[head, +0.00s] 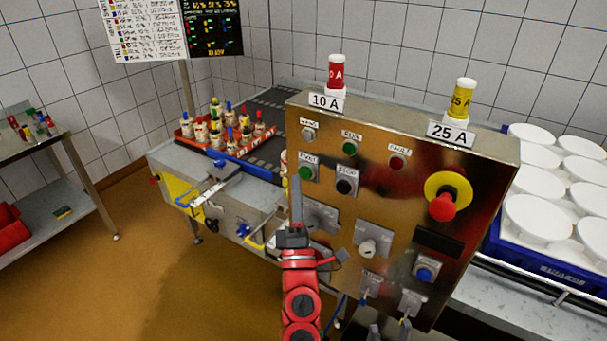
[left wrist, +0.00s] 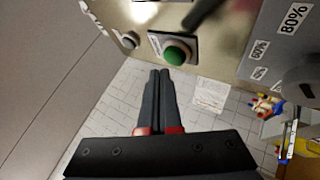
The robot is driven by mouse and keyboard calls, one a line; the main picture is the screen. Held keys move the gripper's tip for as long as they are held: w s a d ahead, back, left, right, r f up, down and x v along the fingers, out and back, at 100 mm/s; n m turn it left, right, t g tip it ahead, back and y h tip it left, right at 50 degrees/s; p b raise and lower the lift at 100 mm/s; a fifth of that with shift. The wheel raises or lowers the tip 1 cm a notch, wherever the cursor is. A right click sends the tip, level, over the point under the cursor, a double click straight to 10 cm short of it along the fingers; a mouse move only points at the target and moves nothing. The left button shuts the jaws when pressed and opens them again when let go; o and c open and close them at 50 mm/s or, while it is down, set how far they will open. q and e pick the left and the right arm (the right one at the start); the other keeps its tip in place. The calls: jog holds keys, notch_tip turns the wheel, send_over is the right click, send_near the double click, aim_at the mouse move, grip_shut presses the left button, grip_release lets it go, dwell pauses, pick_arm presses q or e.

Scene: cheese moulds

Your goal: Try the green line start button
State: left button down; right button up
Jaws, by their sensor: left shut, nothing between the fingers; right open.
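The green start button (head: 305,173) sits on a square plate labelled START on the steel control panel (head: 400,200). It also shows in the left wrist view (left wrist: 177,53), large and just beyond my fingertips. My left gripper (head: 296,182) is shut and empty, with its fingers pointing up at the panel. Its tips overlap the left edge of the button's plate in the head view. In the left wrist view the tips (left wrist: 160,72) end just below the button; I cannot tell whether they touch. My right gripper (head: 390,332) shows at the bottom edge, open, cut off by the frame.
Beside the start button is a black stop button (head: 346,185). A green run lamp (head: 352,148) is above it. A red emergency stop (head: 442,206) on yellow is further right. Fuses stand on the panel top, red (head: 336,73) and yellow (head: 461,98). White moulds (head: 538,217) are at right.

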pick_arm(q)
jog(key=shift+w, duration=0.1)
dwell(0.3)
jog(key=shift+w+d+b, duration=0.25)
jog(key=shift+b, duration=0.05)
jog(key=shift+w+d+b, duration=0.3)
jog(key=shift+w, duration=0.1)
dwell(0.8)
jog(key=shift+s+a, duration=0.1)
jog(key=shift+s, duration=0.05)
jog(key=shift+s+a, duration=0.4)
jog(key=shift+s, duration=0.2)
